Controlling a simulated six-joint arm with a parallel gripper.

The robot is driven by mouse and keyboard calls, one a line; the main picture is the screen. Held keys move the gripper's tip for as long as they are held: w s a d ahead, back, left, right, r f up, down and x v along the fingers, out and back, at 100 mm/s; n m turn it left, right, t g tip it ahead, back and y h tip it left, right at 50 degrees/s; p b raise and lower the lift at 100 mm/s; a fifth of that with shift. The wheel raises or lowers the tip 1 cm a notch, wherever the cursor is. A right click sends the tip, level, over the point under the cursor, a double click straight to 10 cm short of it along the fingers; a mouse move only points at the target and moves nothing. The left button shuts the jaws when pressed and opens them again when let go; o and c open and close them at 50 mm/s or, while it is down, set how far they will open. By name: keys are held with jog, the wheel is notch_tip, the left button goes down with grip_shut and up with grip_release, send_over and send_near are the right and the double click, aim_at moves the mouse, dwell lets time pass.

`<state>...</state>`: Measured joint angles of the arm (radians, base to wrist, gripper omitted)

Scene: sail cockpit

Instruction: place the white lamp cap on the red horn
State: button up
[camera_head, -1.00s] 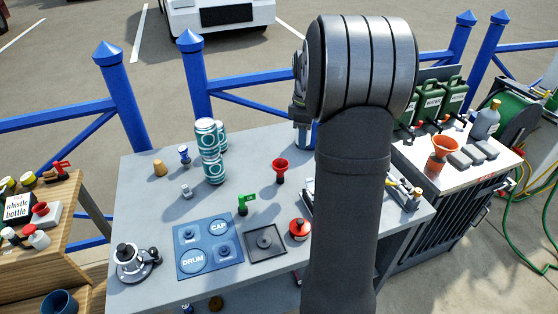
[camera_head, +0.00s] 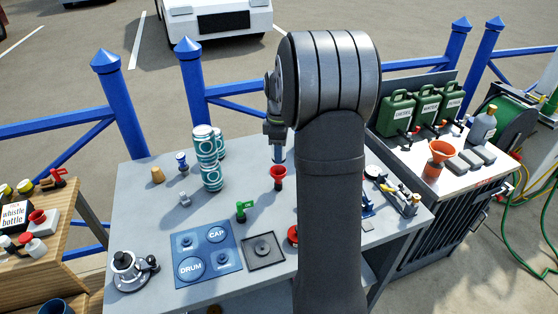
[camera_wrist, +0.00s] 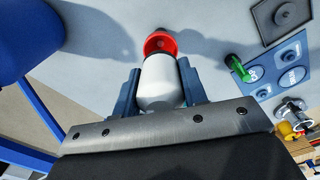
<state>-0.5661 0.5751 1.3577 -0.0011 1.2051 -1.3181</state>
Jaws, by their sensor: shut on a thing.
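The red horn (camera_head: 277,172) stands upright on the grey table, its flared mouth facing up. My gripper (camera_head: 277,148) is above it in the head view, with a visible gap between fingertips and horn. In the wrist view my gripper (camera_wrist: 158,82) is shut on the white lamp cap (camera_wrist: 160,84), one blue-grey finger on each side. The red horn also shows there (camera_wrist: 160,42), just beyond the cap's far end and partly hidden by it. In the head view my arm and fingers mostly hide the cap.
Teal-patterned cans (camera_head: 208,160) stand left of the horn. A green tap-like piece (camera_head: 243,210) and a blue mat (camera_head: 207,254) marked CAP and DRUM are nearer. A black square tray (camera_head: 263,249) lies beside the mat. Blue railing (camera_head: 190,90) runs behind the table.

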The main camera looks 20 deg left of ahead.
jog(key=shift+a+f, duration=0.1)
jog(key=shift+f, duration=1.95)
jog(key=o, duration=1)
jog(key=shift+f, duration=0.15)
notch_tip(320, 180, up, 12)
jog(key=shift+r, duration=0.2)
jog(key=shift+f, duration=0.1)
